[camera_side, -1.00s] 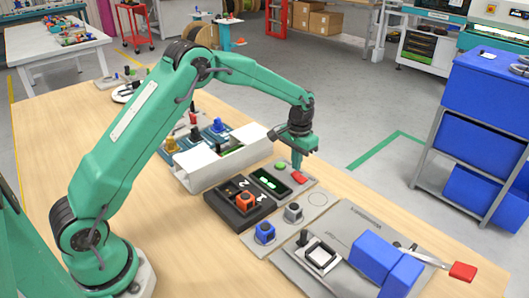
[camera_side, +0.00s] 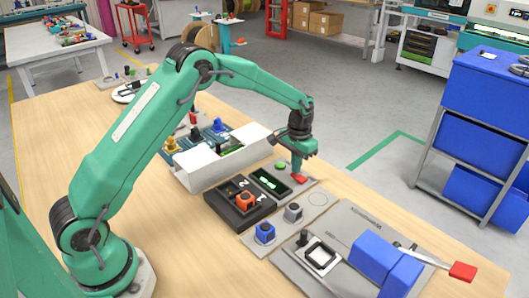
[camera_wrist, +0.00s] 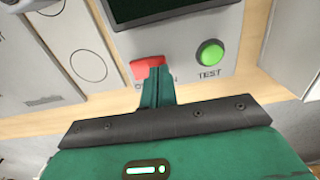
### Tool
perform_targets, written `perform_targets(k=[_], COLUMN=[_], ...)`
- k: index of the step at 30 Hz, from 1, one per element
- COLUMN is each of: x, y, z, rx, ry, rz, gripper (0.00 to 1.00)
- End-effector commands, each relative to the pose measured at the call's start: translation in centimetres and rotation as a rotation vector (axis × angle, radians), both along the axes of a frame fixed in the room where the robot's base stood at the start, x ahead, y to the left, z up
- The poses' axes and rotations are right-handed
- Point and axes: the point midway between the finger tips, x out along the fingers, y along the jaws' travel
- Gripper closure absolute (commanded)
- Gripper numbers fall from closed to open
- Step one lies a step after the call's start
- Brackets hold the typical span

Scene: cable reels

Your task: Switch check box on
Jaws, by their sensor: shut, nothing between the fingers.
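The check box (camera_side: 258,188) is a grey panel with a dark display (camera_side: 268,182) that shows green marks in the side view. Its green TEST button (camera_side: 280,167) also shows in the wrist view (camera_wrist: 209,53). Its red switch (camera_side: 300,179) is near the panel edge; in the wrist view the red switch (camera_wrist: 147,65) is partly covered by my fingers. My gripper (camera_side: 298,173) is shut and empty, pointing down, with its tips at the switch. In the wrist view my gripper (camera_wrist: 156,75) hides part of the lettering under the switch. I cannot tell how firmly they touch.
A black numbered block with an orange knob (camera_side: 245,201) stands left of the check box. A blue knob (camera_side: 264,232) and a grey knob (camera_side: 293,212) are in front. A white channel (camera_side: 225,164) lies behind.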

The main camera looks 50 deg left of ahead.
Motion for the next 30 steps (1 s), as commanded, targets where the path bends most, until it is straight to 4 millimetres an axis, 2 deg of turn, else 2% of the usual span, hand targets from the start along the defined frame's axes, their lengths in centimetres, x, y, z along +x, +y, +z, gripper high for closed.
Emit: perform_targets(k=[9,14,30], x=[0.0,0.0,0.0], y=[0.0,0.0,0.0], z=[-0.8,-0.5,4.7], rx=[0.0,0.0,0.0], ry=[0.002,0.0,-0.002], rz=[0.0,0.0,0.0], gripper=[1.0,1.0,1.0])
